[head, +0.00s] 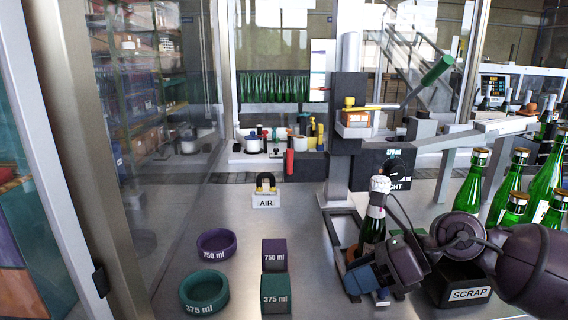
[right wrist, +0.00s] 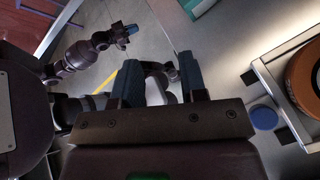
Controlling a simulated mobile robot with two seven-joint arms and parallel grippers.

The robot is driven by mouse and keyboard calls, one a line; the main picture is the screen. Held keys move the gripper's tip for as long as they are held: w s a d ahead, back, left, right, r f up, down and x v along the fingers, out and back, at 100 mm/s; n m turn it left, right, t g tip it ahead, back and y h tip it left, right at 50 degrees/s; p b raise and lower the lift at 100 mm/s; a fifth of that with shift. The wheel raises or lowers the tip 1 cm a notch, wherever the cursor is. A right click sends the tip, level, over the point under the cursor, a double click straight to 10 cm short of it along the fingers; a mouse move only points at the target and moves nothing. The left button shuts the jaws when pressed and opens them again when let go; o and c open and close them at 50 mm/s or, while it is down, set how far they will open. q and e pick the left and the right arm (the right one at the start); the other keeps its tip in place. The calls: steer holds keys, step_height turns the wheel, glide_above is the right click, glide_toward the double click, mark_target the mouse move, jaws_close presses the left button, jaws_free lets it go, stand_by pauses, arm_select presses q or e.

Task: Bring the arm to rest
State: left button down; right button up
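My right arm comes in from the right in the head view. Its gripper (head: 368,283) is low beside the machine's base, just in front of a dark bottle (head: 373,228) with a pale top. In the right wrist view the two blue fingers of the right gripper (right wrist: 162,82) stand apart, with no object seen between them. Whether the gripper touches the bottle or base cannot be told. Another arm of mine shows small in the right wrist view, with its left gripper (right wrist: 125,30) at the end; its opening is too small to judge.
A scrap bin (head: 468,294) stands right beside my right arm. Green bottles (head: 506,187) stand behind it. A purple ring (head: 216,244), a green ring (head: 203,291), a purple block (head: 274,255) and a green block (head: 276,294) are at left. Open steel surface lies around the AIR sign (head: 266,202).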

steer(key=s+a+r+m+t+y, duration=0.2)
steer(key=a+m+t+y, duration=0.15)
steer(key=m+y, duration=0.25)
steer(key=s+d+f+m+t+h, duration=0.1)
steer(key=d+f+m+t+h, duration=0.65)
steer(key=m, duration=0.85)
steer(key=s+d+f+m+t+h, duration=0.2)
steer(key=d+f+m+t+h, duration=0.25)
steer(key=d+m+h, duration=0.85)
steer(key=s+a+f+m+g+y, duration=0.1)
steer(key=s+f+m+g, duration=0.6)
steer(key=s, duration=0.4)
steer(key=s+a+f+m+g+y, duration=0.1)
steer(key=s+f+m+g, duration=0.55)
steer(key=s, duration=0.55)
steer(key=w+f+n+t, duration=0.2)
steer(key=w+f+t, duration=0.5)
steer(key=f, duration=0.4)
steer(key=shift+w+a+f+t, duration=0.2)
steer(key=shift+w+t, duration=0.2)
steer(key=shift+w, duration=0.35)
